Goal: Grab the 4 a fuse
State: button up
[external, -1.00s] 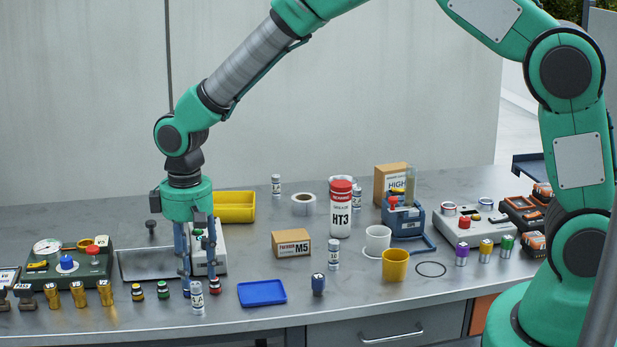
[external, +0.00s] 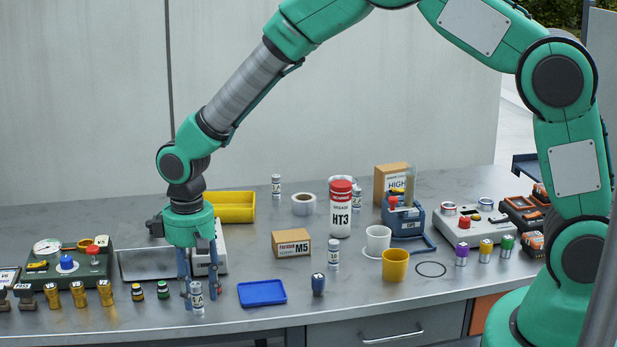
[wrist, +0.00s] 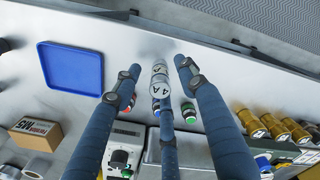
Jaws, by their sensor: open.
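The 4 A fuse (external: 197,301) is a small white and grey cylinder standing upright near the table's front edge, left of the blue tray. In the wrist view its "4 A" label (wrist: 160,86) faces the camera. My gripper (external: 202,295) points down over it with open fingers. In the wrist view the open fingers of my gripper (wrist: 158,72) stand around the fuse, with gaps to the left and right fingertips. One finger lies close beneath the fuse in the picture, and I cannot tell whether it touches.
The blue tray (external: 262,292) lies just right. Small yellow-banded and green-banded cylinders (external: 163,290) and several brass fuses (external: 79,295) stand left. Red-banded and green-banded pieces (wrist: 188,112) sit close behind the fingers. A white device (external: 207,262) stands behind. The table's front edge is close.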

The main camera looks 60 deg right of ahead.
aim_at(200, 279)
jog(key=shift+c, duration=0.3)
grip_shut()
jog(key=shift+r, duration=0.1)
dwell(0.4)
jog(key=shift+r, duration=0.75)
notch_tip(200, 279, up, 2)
jog(key=shift+r+p, duration=0.2)
jog(key=shift+p, duration=0.3)
jog(key=s+d+r+p, duration=0.1)
jog(key=s+d, duration=0.2)
jog(key=s, duration=1.2)
jog(key=shift+s+d, duration=0.2)
jog(key=shift+s, duration=0.15)
